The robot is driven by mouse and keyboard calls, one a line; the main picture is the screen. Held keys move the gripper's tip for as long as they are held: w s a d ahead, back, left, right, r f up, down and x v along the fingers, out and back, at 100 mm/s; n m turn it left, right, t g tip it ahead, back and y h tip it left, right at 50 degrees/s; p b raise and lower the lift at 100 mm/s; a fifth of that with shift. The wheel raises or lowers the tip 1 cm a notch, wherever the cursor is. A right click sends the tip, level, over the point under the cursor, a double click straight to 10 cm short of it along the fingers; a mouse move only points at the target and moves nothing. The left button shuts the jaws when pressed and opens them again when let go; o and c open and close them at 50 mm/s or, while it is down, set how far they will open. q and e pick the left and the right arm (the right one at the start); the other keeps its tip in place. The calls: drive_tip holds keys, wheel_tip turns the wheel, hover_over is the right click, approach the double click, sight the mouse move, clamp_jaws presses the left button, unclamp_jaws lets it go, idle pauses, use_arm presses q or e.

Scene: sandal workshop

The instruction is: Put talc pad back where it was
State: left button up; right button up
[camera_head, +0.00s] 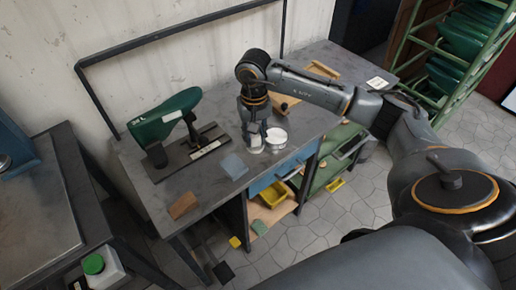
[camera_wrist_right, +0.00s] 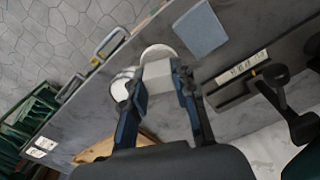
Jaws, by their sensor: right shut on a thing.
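The pale block that I take to be the talc pad (camera_wrist_right: 157,76) is between the fingers of my right gripper (camera_wrist_right: 160,90) in the right wrist view. The gripper is shut on it. In the head view the right gripper (camera_head: 254,142) points down at the workbench (camera_head: 210,185), close to its front edge. A white round dish (camera_head: 278,136) stands right beside it. In the wrist view a white disc (camera_wrist_right: 158,51) shows behind the pad; I cannot tell whether they touch. The left gripper is not in view.
A green sandal form (camera_head: 165,115) stands on a dark holder at the bench's left. A blue-grey square (camera_head: 234,166) and a brown block (camera_head: 183,206) lie near the front. A wooden tray (camera_head: 322,70) lies at the back right. The bench between square and block is clear.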

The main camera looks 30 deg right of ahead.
sight(258, 145)
drive_tip(key=f, duration=0.1)
drive_tip(key=w+d+f+b, duration=0.1)
drive_tip(key=f, duration=0.1)
drive_tip(key=w+d+f+b, duration=0.1)
drive_tip(key=shift+w+d+f, duration=0.15)
drive_tip(key=shift+d+f, duration=0.05)
drive_tip(key=shift+f, duration=0.05)
wheel_tip(258, 145, down, 3)
drive_tip(key=shift+w+d+f+b, duration=0.1)
drive_tip(key=shift+f+b, duration=0.1)
drive_tip(key=shift+b, duration=0.75)
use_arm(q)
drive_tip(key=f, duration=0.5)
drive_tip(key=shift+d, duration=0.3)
use_arm(e)
drive_tip(key=o, duration=1)
